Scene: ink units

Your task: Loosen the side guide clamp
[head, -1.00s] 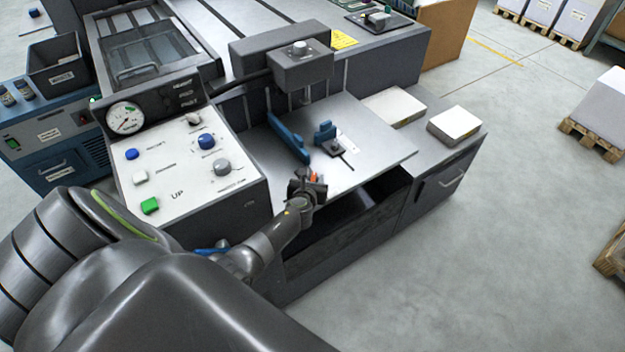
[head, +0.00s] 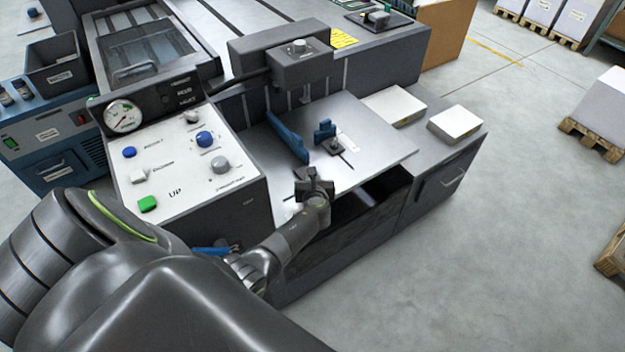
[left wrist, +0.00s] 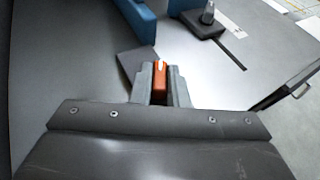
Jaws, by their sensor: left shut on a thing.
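The side guide clamp shows as an orange lever (left wrist: 160,78) with a pale mark, between the fingers of my left gripper (left wrist: 161,88) in the left wrist view. My left gripper (head: 313,184) is shut on it at the front edge of the metal feed table (head: 375,150). In the head view the gripper hides the lever. A long blue guide (head: 288,137) stands behind the gripper on the table. A smaller blue guide (head: 325,130) on a dark base with a grey post (left wrist: 208,14) stands to its right, beside a slot. My right gripper is not in view.
A control panel (head: 190,160) with a gauge and knobs is left of the table. A grey overhead unit (head: 290,66) hangs above the table's back. An open dark recess (head: 365,215) lies below the front edge. White paper stacks (head: 455,122) sit to the right.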

